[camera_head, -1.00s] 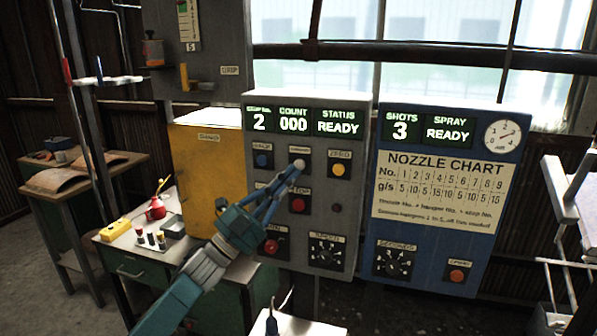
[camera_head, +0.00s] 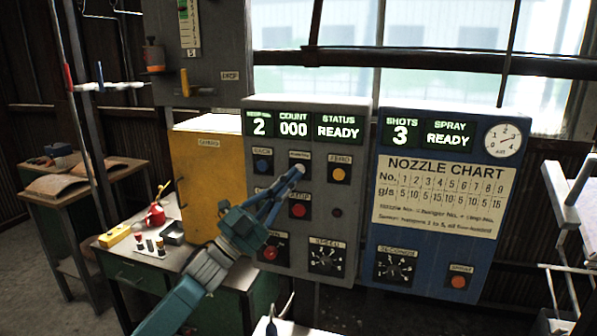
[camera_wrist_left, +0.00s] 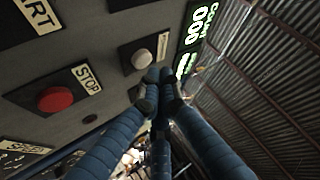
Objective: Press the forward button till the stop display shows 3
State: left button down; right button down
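The grey control panel (camera_head: 340,214) stands ahead, with a lit display (camera_head: 259,124) at its upper left reading 2, COUNT 000 and STATUS READY. The forward button appears to be the pale one at the top middle, between the blue button (camera_head: 262,165) and the yellow button (camera_head: 338,174); it shows in the left wrist view as a white button (camera_wrist_left: 141,59). My left gripper (camera_head: 296,170) has its fingers together and empty, with the tips at this button's near edge. I cannot tell whether they touch it.
A red STOP button (camera_head: 298,211) lies just below the fingertips. A blue spray panel (camera_head: 440,262) adjoins on the right, showing 3 shots. A yellow cabinet (camera_head: 205,170) and a green bench (camera_head: 134,266) with small items stand to the left.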

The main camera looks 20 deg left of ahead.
pick_arm(q)
jog(key=shift+w, duration=0.15)
dwell(0.6)
jog(key=shift+w+b, duration=0.3)
jog(key=shift+b, duration=0.05)
